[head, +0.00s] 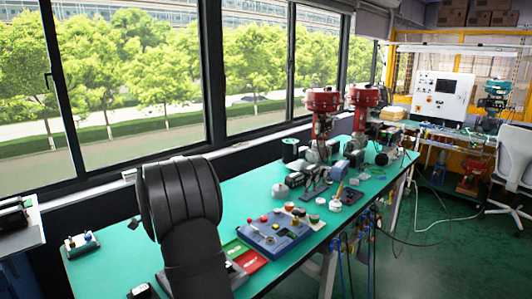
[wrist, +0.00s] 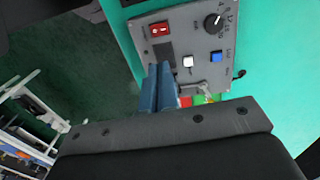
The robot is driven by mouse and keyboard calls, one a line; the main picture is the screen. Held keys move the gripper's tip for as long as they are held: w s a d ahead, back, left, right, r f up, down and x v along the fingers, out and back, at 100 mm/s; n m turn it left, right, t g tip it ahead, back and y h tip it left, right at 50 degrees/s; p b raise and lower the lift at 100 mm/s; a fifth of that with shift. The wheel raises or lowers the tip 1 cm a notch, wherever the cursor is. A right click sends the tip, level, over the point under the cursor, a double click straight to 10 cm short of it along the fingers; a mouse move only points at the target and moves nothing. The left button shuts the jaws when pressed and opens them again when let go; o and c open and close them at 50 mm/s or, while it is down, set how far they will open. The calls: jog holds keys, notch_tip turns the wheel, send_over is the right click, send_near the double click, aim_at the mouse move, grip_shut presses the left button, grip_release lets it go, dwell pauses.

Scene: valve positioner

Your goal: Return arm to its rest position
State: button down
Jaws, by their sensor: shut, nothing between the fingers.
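My gripper (wrist: 166,88) shows in the wrist view as two blue-grey fingers, shut together with nothing between them. The fingers overlap the lower edge of a grey control panel (wrist: 200,22) in that picture. The panel carries a red rocker switch (wrist: 160,30), a black knob (wrist: 213,23), a white button (wrist: 188,62) and a blue button (wrist: 216,57). In the head view my black arm (head: 182,200) rises in front of the green bench (head: 230,195). The gripper is hidden there behind or below the arm. I cannot tell the gap between fingers and panel.
A blue-grey control box (head: 272,236) sits on the bench right of my arm. Red and green trays (head: 247,259) lie beside it. A white chair (head: 514,158) is at the far right.

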jog(key=shift+a+f, duration=0.15)
dwell(0.4)
jog(key=c, duration=1.3)
grip_release()
jog(key=shift+w, duration=0.15)
jog(key=shift+c, duration=0.2)
jog(key=o, duration=1.3)
jog(key=w+d, duration=0.1)
jog(key=w, duration=0.2)
jog(key=w+d+r, duration=0.1)
jog(key=w, duration=0.2)
jog(key=w+d+r, duration=0.1)
jog(key=w, duration=0.3)
jog(key=shift+w+d, duration=0.1)
jog(key=shift+d, duration=0.15)
jog(key=shift+o, duration=0.2)
jog(key=w+d+r, duration=0.2)
jog(key=w+d, duration=0.3)
jog(key=w, duration=0.3)
notch_tip(320, 180, down, 10)
jog(key=shift+s+t+y, duration=0.15)
jog(key=shift+t+y, duration=0.25)
